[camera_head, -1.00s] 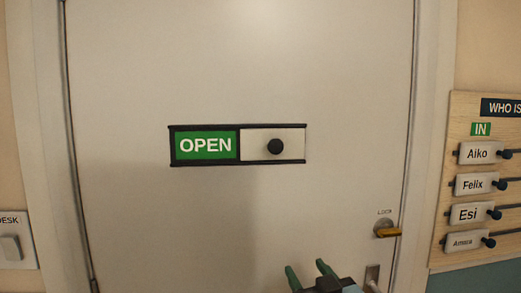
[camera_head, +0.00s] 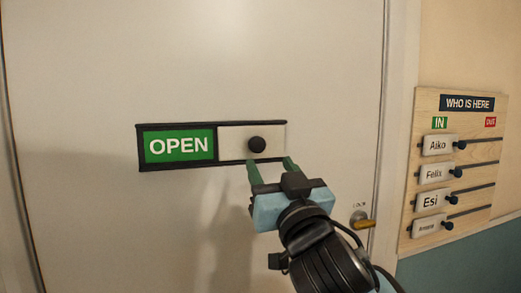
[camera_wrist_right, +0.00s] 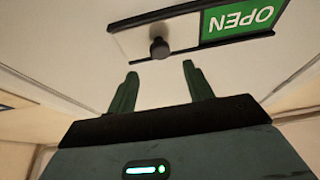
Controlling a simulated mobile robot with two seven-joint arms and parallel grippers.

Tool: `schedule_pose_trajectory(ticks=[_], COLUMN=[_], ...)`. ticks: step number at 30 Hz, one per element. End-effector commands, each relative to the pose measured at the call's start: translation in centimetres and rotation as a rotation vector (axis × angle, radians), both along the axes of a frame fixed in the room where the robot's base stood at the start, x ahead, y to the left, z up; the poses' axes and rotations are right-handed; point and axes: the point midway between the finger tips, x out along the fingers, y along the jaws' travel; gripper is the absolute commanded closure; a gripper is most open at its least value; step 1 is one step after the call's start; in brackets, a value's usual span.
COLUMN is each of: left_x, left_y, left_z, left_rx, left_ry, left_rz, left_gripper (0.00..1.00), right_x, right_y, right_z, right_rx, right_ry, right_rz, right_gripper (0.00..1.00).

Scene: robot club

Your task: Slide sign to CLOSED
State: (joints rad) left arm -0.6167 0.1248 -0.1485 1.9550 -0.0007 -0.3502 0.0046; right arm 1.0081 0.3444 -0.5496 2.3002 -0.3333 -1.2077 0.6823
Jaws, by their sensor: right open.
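The sliding sign (camera_head: 178,146) is on the white door and shows OPEN in white on green at its left. Its pale slider with a round black knob (camera_head: 257,144) covers the right half. My right gripper (camera_head: 269,162) is open, its green fingers pointing up at the sign just below the knob. In the right wrist view the knob (camera_wrist_right: 159,48) stands ahead of the gap between the two fingertips (camera_wrist_right: 160,68), apart from them. The OPEN panel (camera_wrist_right: 241,17) appears upside down there. My left gripper is not in view.
A wooden WHO IS HERE board (camera_head: 456,165) with name sliders and knobs hangs on the wall to the right. A brass lock handle (camera_head: 362,222) sits low on the door's right side. The door around the sign is clear.

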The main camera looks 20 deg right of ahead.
Motion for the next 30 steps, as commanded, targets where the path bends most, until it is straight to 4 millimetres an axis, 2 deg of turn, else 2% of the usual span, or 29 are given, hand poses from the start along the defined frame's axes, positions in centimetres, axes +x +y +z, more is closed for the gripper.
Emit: schedule_pose_trajectory(ticks=[12,18,26,30], left_x=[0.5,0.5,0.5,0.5], left_y=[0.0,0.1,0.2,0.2], left_z=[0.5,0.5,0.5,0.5], left_rx=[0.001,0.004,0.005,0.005], left_ry=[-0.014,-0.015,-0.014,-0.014], left_rz=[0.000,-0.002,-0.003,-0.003], left_gripper=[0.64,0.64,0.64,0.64], right_x=[5.0,5.9,6.0,6.0], right_y=[0.1,0.2,0.2,0.2], right_z=[2.3,2.6,2.6,2.6], right_rx=[-0.001,0.001,0.001,0.001], right_ry=[-0.001,-0.001,0.000,0.000], right_rz=[-0.001,0.000,0.000,-0.001], right_gripper=[0.49,0.49,0.49,0.66])
